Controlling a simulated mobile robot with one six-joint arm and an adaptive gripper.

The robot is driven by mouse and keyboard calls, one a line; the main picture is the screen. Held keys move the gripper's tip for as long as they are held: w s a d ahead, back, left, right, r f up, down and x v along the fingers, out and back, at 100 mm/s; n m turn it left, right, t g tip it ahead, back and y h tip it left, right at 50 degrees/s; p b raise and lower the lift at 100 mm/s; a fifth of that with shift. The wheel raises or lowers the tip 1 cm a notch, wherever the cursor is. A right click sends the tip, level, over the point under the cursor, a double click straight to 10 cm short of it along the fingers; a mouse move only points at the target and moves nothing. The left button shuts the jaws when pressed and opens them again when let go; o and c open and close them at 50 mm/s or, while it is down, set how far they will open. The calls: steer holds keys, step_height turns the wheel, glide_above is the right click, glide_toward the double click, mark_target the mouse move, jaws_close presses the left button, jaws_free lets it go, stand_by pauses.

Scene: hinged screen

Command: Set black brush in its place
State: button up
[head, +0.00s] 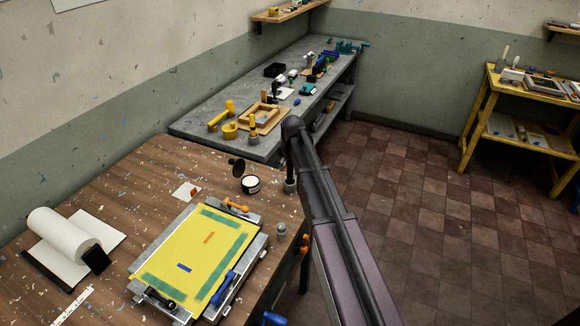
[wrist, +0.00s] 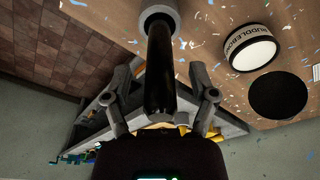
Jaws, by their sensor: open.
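The black brush (wrist: 161,65) shows in the wrist view as a dark shaft between my fingers, with its far end at a grey round holder (wrist: 158,14). Whether the end is inside the holder or just over it is hard to tell. In the head view the grey holder (head: 290,187) stands near the far right edge of the wooden table, and the brush above it is mostly hidden by my arm. My gripper (wrist: 158,82) is open, with one finger on each side of the shaft and gaps showing. It points down over the holder (head: 291,160).
An open ink jar (head: 251,185) and its black lid (head: 237,167) lie left of the holder. A yellow hinged screen (head: 195,254), a small grey cylinder (head: 281,230) and a paper roll (head: 63,237) are on the wooden table (head: 130,190). A cluttered grey bench (head: 195,128) adjoins it behind.

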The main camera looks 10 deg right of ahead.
steer(key=shift+r+p, duration=4.5)
steer(key=shift+r, duration=0.1)
steer(key=shift+s, duration=0.1)
steer(key=s+f+m+b, duration=0.1)
steer(key=s+f+b, duration=0.1)
steer(key=s, duration=1.2)
steer(key=s+f+g+b, duration=0.1)
steer(key=s+f+b, duration=0.2)
steer(key=s, duration=1.2)
steer(key=shift+d+f+m+g+b, duration=0.3)
steer(key=shift+f+m+b, duration=0.05)
steer(key=shift+f+m, duration=0.1)
